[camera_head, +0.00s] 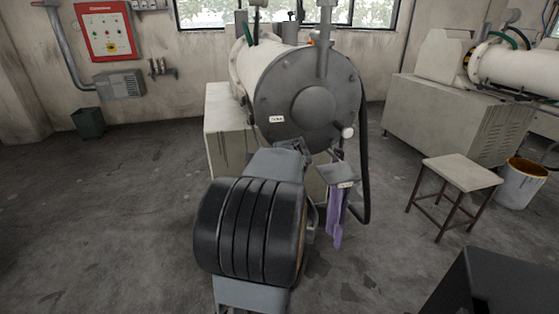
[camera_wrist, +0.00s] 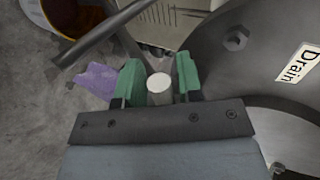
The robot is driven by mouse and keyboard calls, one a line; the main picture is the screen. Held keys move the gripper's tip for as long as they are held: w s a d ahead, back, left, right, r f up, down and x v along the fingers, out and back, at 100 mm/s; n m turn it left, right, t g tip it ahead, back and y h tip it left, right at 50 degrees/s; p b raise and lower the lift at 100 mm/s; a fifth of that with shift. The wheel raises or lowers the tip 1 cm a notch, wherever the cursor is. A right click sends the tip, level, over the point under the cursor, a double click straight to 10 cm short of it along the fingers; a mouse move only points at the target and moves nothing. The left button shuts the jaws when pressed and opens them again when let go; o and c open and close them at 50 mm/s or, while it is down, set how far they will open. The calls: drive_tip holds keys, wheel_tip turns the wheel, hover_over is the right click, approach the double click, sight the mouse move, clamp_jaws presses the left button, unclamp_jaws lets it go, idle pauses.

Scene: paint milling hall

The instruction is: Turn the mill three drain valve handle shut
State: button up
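Mill three is probably the mill in the middle of the head view, with a round grey end plate (camera_head: 305,105). A handle with a pale round end (camera_wrist: 159,84) stands between my gripper's (camera_wrist: 160,72) green finger pads in the wrist view. The fingers are apart, one on either side of it, with a narrow gap on the right; firm contact on the left cannot be told. A white "Drain" label (camera_wrist: 298,64) is on the grey plate to the right. Purple material (camera_head: 335,220) hangs below the mill front. My arm hides the fingers in the head view.
A black hose (camera_head: 365,170) curves down the mill's right side. A stool (camera_head: 461,172) and a paint bucket (camera_head: 521,184) stand to the right, before another mill (camera_head: 455,110). A red control box (camera_head: 104,32) hangs on the back wall.

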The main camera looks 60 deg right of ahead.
drive_tip(key=shift+o, duration=0.6)
drive_tip(key=shift+w+a, duration=0.1)
drive_tip(key=shift+r, duration=0.1)
drive_tip(key=p+v, duration=0.1)
drive_tip(key=v, duration=1.2)
drive_tip(key=shift+s+a+p, duration=0.25)
drive_tip(key=shift+p, duration=0.15)
drive_tip(key=shift+r, duration=0.1)
